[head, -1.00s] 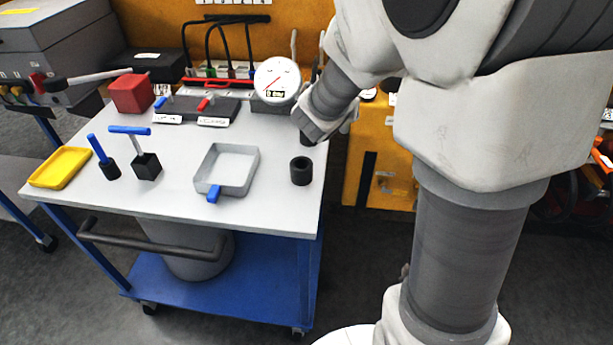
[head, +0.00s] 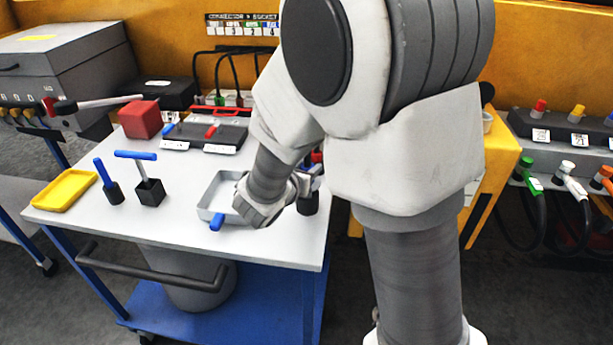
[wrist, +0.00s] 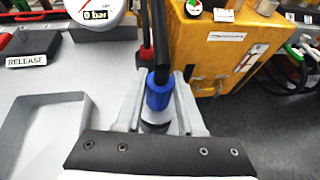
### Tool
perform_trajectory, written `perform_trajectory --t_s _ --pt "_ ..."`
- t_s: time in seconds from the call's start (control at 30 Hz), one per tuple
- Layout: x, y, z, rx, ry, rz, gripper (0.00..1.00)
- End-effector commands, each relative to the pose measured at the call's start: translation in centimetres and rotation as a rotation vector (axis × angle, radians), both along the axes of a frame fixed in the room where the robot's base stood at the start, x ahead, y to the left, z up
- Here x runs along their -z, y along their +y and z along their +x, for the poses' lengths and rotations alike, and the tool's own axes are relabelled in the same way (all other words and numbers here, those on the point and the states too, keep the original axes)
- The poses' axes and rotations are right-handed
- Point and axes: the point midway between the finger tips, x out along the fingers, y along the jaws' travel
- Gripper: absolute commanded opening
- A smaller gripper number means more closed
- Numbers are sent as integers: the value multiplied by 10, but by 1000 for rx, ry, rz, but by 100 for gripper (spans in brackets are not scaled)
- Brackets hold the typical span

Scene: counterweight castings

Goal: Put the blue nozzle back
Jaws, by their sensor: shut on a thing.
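The blue nozzle (wrist: 158,92) is a blue collar with a black tube running up from it in the wrist view. My gripper (wrist: 160,103) is shut on it, one grey finger on each side. Its lower end is partly hidden between the fingers. I cannot tell whether nozzle and holder touch.
A grey tray (head: 203,208) with a blue tab lies left of my gripper. Further left are a blue rod in a black cup (head: 114,193), a T-handled tool (head: 143,170) and a yellow tray (head: 48,203). A round gauge (wrist: 93,8) stands behind. A red cube (head: 140,119) sits at the back.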

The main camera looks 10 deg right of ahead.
Motion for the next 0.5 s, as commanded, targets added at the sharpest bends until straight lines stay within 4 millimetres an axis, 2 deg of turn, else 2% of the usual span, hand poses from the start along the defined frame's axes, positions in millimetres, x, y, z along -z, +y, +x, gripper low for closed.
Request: perform_trajectory --t_s 0.03,0.13,0.5 --pt "12 0 0 -1 4 -4 0" --pt "21 -1 0 0 0 -2 0" --pt "25 -1 0 0 -2 -1 0"
